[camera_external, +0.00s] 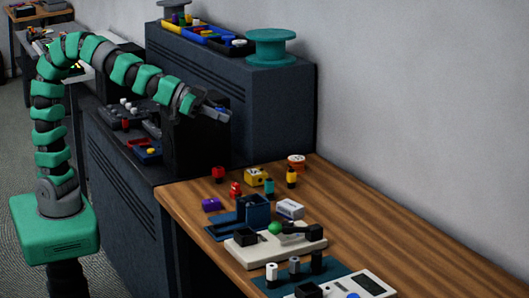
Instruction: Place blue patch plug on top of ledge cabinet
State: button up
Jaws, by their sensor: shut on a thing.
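My gripper (216,109) is at the end of the green and grey arm, in front of the tall dark cabinet (268,115) and below its top edge. It is shut on a small blue thing, which I take for the blue patch plug (222,111); the fingers hide much of it. The tall cabinet stands against the wall. A lower dark cabinet (115,185) stands in front of it, with several small items on top. I cannot tell for sure which of the two is the ledge cabinet.
A teal spool (272,47) and a blue tray (190,33) of small parts occupy the tall cabinet's top. A black box-like shape (195,145) stands below my gripper. The wooden table (420,235) at right holds several coloured plugs and devices; its right side is clear.

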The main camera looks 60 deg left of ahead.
jog(key=s+a+f+n+t+y+b, duration=0.1)
jog(key=s+a+f+n+y+b, duration=0.15)
jog(key=s+f, duration=0.45)
jog(key=s+a+f+n+t+y+b, duration=0.1)
jog(key=s+a+f+n+y, duration=0.3)
jog(key=f, duration=0.5)
jog(key=s+a+f+n+y+b, duration=0.2)
jog(key=s+a+y, duration=0.1)
jog(key=a, duration=0.4)
jog(key=s+a+f+n+y+b, duration=0.1)
jog(key=s+a+f+n+y, duration=0.1)
jog(key=s+a, duration=0.3)
jog(key=a+y, duration=0.1)
jog(key=a, duration=0.1)
jog(key=shift+s+a+f+n+b, duration=0.35)
